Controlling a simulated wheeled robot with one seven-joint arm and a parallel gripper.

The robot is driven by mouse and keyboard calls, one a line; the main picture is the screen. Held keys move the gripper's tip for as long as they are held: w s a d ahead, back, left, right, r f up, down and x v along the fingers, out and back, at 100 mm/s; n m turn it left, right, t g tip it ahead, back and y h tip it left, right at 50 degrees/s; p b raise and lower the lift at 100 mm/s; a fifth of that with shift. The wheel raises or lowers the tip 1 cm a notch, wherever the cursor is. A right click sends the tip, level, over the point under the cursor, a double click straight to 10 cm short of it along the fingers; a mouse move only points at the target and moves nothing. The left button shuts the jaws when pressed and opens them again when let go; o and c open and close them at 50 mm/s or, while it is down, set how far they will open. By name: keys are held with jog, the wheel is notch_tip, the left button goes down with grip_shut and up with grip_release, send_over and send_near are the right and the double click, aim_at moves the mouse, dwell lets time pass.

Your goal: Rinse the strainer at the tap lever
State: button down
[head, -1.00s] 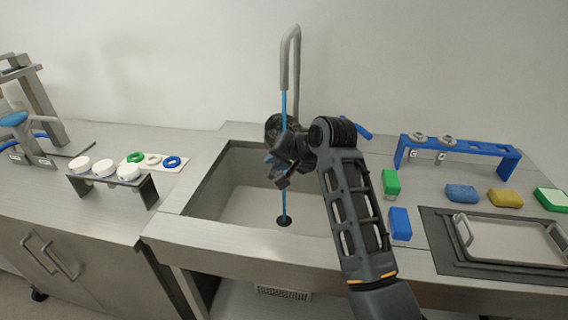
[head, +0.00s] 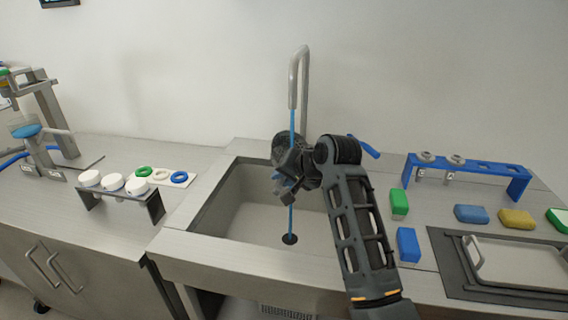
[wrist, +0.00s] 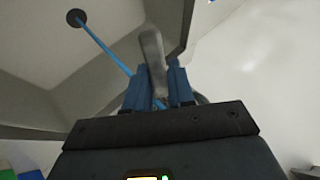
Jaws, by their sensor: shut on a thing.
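My gripper (head: 286,186) is over the sink (head: 246,212), beside the blue water stream (head: 291,205) that runs from the tall grey tap (head: 303,75) down to the dark drain (head: 290,239). In the wrist view, the blue fingers (wrist: 158,86) are shut on a grey rounded piece, seemingly the handle of the strainer (wrist: 152,48). The stream passes close by the fingers; whether it meets the strainer I cannot tell. The blue tap lever (head: 364,147) sticks out behind my arm.
Left of the sink stand a rack with white-topped pieces (head: 112,182) and a card of coloured rings (head: 160,176). On the right are a blue rack (head: 490,168), several coloured blocks (head: 471,214) and a metal tray (head: 520,262). The sink's front half is clear.

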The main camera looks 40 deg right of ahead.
jog(key=shift+d, duration=0.45)
jog(key=shift+a, duration=0.15)
jog(key=shift+a, duration=0.5)
jog(key=shift+d, duration=0.15)
jog(key=shift+d, duration=0.5)
jog(key=shift+s, duration=0.1)
jog(key=s, duration=0.8)
dwell(0.4)
jog(key=shift+w+a, duration=0.1)
dwell(1.1)
jog(key=v, duration=0.6)
jog(key=shift+s, duration=0.3)
